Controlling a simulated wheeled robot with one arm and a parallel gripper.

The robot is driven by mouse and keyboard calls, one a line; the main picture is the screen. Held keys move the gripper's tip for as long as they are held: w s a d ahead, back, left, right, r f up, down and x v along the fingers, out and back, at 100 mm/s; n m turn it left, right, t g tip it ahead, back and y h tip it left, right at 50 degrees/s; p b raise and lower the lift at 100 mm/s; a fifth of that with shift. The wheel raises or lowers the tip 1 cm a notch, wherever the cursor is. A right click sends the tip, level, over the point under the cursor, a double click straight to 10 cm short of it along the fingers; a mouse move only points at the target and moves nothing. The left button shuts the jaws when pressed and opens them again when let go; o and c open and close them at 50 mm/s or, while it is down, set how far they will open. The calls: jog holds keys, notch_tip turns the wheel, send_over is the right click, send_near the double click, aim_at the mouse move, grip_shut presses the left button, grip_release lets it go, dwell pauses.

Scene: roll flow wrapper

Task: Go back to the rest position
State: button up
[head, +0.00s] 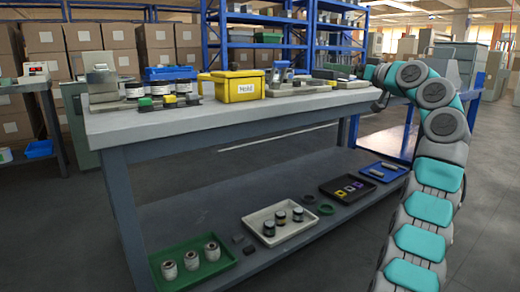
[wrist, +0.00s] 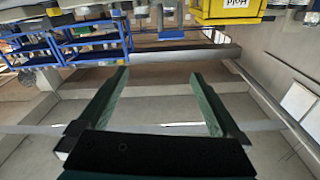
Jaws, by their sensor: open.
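My gripper (wrist: 159,73) shows in the wrist view with its two green fingers spread wide apart and nothing between them. In the head view my arm rises at the right and bends over towards the right end of the workbench (head: 190,120); the fingers are hard to make out there. The wrist view appears upside down, with the yellow box (wrist: 230,10) at its top edge, away from the fingers.
The bench top holds a labelled yellow box (head: 238,87), jars and small devices. The lower shelf carries a green tray (head: 166,276), a white tray (head: 262,238) and a black tray (head: 335,199). Blue racks (head: 212,45) and cartons (head: 45,70) stand behind. The floor at right is clear.

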jog(key=a+f+m+g+h, duration=0.1)
jog(key=a+f+m+g, duration=0.3)
jog(key=a+f, duration=0.15)
jog(key=s+a+f+m+g+h, duration=0.15)
jog(key=s+a+f+g, duration=0.35)
jog(key=s+f, duration=0.6)
jog(key=s+a+f+n+g+h, duration=0.1)
jog(key=s+a+f+g+h, duration=0.15)
jog(key=s+a+f, duration=0.6)
jog(key=s+d+f+g+h, duration=0.2)
jog(key=s+d+f, duration=0.35)
jog(key=s, duration=0.85)
jog(key=s+d+f+g+h, duration=0.2)
jog(key=s+f, duration=0.6)
jog(key=s, duration=0.5)
jog(key=s+d+f+g+h, duration=0.25)
jog(key=s+f, duration=0.45)
jog(key=s, duration=0.7)
jog(key=s+d+p+v, duration=0.1)
jog(key=s+p+v, duration=0.1)
jog(key=p+v, duration=1.1)
jog(key=shift+d+r+t+y+p, duration=0.25)
jog(key=shift+r+t+y+p, duration=0.1)
jog(key=shift+y, duration=0.1)
jog(key=shift+m, duration=0.25)
jog(key=shift+c, duration=0.2)
